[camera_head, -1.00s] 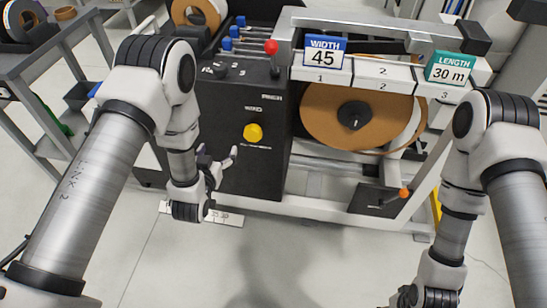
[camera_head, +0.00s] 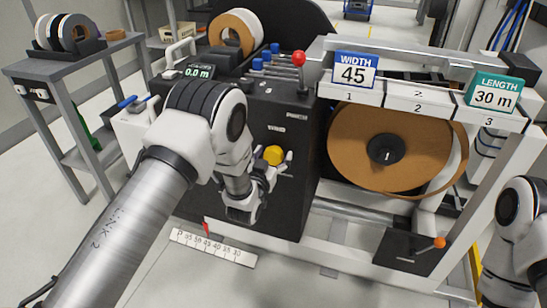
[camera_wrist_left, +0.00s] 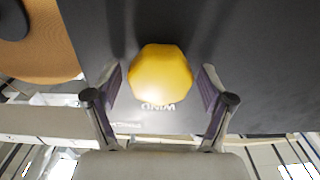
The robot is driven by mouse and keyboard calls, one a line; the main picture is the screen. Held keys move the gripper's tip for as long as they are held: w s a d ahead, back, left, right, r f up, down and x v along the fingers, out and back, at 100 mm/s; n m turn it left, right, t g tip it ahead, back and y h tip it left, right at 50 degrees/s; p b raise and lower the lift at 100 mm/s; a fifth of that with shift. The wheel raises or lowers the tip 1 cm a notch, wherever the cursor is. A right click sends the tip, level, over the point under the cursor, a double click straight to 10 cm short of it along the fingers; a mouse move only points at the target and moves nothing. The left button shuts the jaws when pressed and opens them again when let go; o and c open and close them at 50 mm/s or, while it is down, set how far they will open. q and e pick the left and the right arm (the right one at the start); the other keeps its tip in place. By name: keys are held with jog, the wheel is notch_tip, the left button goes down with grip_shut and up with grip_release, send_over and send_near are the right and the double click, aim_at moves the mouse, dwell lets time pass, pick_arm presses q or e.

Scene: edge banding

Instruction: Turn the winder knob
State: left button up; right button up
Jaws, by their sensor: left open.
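The yellow winder knob (camera_head: 273,155) sits on the dark front panel of the machine, by the word WIND. My left gripper (camera_head: 272,163) is open at the knob. In the left wrist view the yellow knob (camera_wrist_left: 161,74) lies between the two fingers of the left gripper (camera_wrist_left: 160,92), with a gap on each side, so neither finger seems to touch it. My right arm shows at the right edge of the head view, but its gripper is out of the picture.
A large brown banding roll (camera_head: 388,150) hangs right of the panel. A red-tipped lever (camera_head: 299,60) stands above it, and an orange-tipped lever (camera_head: 438,243) is low on the right. A width scale (camera_head: 213,247) lies low in front. A grey shelf (camera_head: 60,70) stands at left.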

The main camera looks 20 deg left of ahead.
pick_arm(q)
jog(key=c, duration=1.1)
jog(key=shift+c, duration=0.2)
jog(key=shift+r+n, duration=0.1)
jog(key=shift+n, duration=0.2)
jog(key=n+p, duration=0.1)
jog(key=n, duration=0.2)
jog(key=shift+a+p, duration=0.1)
jog(key=shift+p, duration=0.25)
jog(key=shift+n+p, duration=0.4)
jog(key=shift+n, duration=1.3)
jog(key=o, duration=1.1)
jog(key=shift+o, duration=0.2)
